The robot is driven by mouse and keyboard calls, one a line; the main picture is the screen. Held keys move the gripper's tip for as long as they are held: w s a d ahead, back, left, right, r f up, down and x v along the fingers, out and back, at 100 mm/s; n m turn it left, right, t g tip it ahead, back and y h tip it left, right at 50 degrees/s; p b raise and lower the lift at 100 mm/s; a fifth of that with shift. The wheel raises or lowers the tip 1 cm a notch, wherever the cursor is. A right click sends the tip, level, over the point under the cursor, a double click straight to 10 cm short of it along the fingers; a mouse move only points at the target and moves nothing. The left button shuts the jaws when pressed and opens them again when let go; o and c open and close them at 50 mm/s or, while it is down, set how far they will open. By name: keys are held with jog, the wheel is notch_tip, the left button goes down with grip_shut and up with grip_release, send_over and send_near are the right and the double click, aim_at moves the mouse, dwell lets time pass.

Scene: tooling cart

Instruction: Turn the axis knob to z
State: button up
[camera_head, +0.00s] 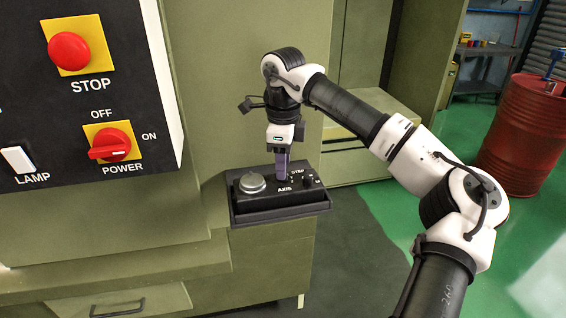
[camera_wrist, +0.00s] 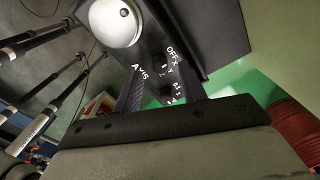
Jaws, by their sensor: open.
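The axis knob is hidden by the fingers in the head view. In the wrist view the fingers stand apart on either side of the dark knob area, near the printed AXIS and OFF (camera_wrist: 172,53). The knob's pointer direction cannot be made out, nor whether the fingers touch it.
The silver dial (camera_head: 252,183) is close to the left of my gripper, and a small black knob (camera_head: 308,181) is close to the right. A panel with a red STOP button (camera_head: 69,51) and red POWER knob (camera_head: 110,145) is at the left. A red barrel (camera_head: 522,135) stands far right.

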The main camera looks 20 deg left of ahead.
jog(key=shift+f, duration=1)
grip_shut()
